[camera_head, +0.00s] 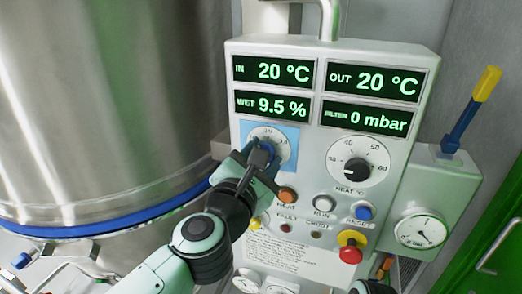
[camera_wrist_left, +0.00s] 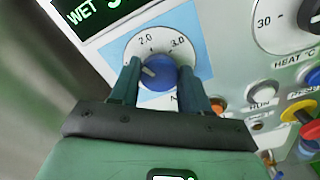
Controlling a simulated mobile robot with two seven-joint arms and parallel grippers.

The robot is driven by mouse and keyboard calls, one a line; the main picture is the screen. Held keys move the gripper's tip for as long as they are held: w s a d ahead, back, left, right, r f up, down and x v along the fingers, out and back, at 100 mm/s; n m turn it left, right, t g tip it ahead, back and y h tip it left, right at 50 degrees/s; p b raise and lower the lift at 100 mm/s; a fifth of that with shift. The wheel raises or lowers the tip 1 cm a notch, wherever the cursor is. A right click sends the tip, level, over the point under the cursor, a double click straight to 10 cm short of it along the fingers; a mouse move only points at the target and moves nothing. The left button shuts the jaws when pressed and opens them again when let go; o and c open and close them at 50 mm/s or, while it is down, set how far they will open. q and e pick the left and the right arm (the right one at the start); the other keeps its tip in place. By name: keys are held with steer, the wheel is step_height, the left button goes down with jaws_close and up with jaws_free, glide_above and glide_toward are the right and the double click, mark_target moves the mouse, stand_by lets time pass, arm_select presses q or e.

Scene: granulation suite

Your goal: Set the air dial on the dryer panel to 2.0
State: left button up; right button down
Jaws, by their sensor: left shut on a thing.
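The air dial is a blue knob (camera_wrist_left: 160,72) on a white scale over a light blue square on the dryer panel (camera_head: 300,185). In the left wrist view, 2.0 and 3.0 show above the knob. A short white mark on the knob points up and left, appearing left of the 2.0 tick. My left gripper (camera_head: 261,155) is shut on the knob, one finger on each side. In the head view the gripper covers most of the knob and the lower scale.
A black heat dial (camera_head: 357,172) sits right of the air dial. Below are an orange button (camera_head: 287,195), a white run button (camera_head: 324,204), a blue button (camera_head: 359,212) and a red-and-yellow emergency stop (camera_head: 350,248). A large steel vessel (camera_head: 100,100) stands left.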

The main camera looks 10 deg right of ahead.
arm_select(q)
steer(key=m+p, duration=0.1)
steer(key=m, duration=0.4)
steer(key=shift+p, duration=0.4)
arm_select(e)
steer(key=shift+w+r, duration=0.25)
steer(key=shift+r, duration=0.35)
steer(key=shift+w+r, duration=0.25)
steer(key=shift+r, duration=0.3)
arm_select(q)
steer(key=shift+f, duration=0.1)
steer(key=o, duration=1.1)
steer(key=shift+c, duration=0.2)
steer(key=v, duration=1.3)
steer(key=shift+s, duration=0.2)
arm_select(e)
steer(key=shift+s+f, duration=0.1)
steer(key=shift+f, duration=0.15)
arm_select(q)
steer(key=shift+a, duration=0.1)
